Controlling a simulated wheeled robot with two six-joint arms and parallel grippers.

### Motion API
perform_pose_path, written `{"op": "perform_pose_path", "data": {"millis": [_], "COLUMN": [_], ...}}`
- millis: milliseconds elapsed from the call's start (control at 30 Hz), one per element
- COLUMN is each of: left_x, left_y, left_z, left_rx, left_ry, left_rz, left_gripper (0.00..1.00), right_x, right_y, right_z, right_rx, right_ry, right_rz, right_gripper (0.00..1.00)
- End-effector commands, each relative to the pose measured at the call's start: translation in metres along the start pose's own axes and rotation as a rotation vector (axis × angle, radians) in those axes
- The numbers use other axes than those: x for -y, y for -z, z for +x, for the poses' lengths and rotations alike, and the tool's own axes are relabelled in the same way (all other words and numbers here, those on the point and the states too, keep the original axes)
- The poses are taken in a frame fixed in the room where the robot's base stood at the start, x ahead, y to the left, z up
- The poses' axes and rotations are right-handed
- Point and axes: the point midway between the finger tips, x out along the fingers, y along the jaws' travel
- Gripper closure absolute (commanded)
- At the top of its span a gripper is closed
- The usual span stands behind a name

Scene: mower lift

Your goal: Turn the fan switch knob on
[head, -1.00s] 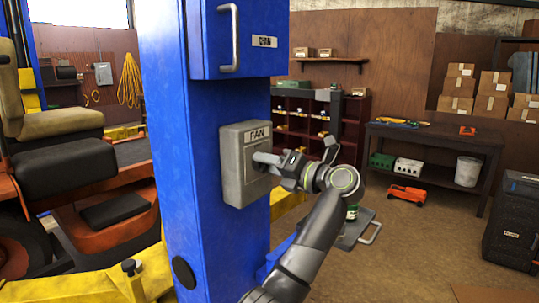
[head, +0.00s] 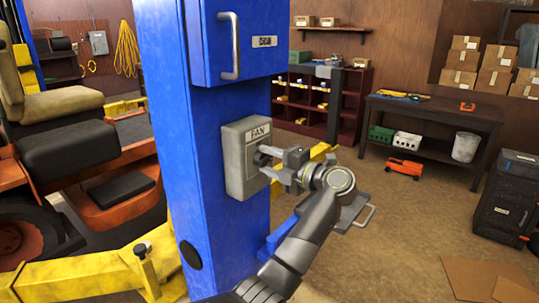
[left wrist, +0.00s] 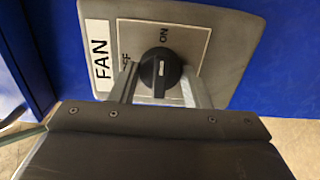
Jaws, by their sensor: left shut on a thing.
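The grey fan switch box (head: 237,165), labelled FAN, is on the side of a blue post. Its black knob (left wrist: 160,72) fills the middle of the left wrist view. The knob's white line runs up and down in that picture, with ON above it and a partly covered OFF to its left. My left gripper (head: 268,162) is at the box front in the head view. In the left wrist view its two fingers (left wrist: 158,84) lie on either side of the knob, shut on it. My right gripper is not in view.
The blue post (head: 205,225) carries a blue cabinet (head: 235,40) above the switch box. A yellow lift arm (head: 75,270) and a mower seat (head: 65,115) are at the left. A dark workbench (head: 440,120) and a black cabinet (head: 505,200) stand at the right, with open floor between.

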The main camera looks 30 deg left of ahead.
Motion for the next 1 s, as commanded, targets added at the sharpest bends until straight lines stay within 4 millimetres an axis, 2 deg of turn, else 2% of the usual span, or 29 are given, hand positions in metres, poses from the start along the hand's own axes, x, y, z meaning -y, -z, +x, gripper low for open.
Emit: {"op": "perform_pose_path", "data": {"millis": [567,600,733,1000], "left_x": [0.0003,0.0003,0.0003,0.0003], "left_y": [-0.0002,-0.0002,-0.0002,-0.0002], "left_z": [-0.0001,-0.0001,-0.0001,-0.0003], "left_rx": [0.001,0.001,0.000,0.000], "left_ry": [0.000,0.000,0.000,0.000], "left_rz": [0.034,0.034,0.033,0.032], "left_gripper": [0.80,0.55,0.38,0.36], "right_x": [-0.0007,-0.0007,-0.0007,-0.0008], "right_y": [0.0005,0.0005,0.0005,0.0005], "right_z": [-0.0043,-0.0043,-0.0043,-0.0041], "right_rx": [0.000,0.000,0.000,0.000], "right_ry": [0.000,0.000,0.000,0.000], "right_rz": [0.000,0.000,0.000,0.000], "right_gripper": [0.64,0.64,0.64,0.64]}}
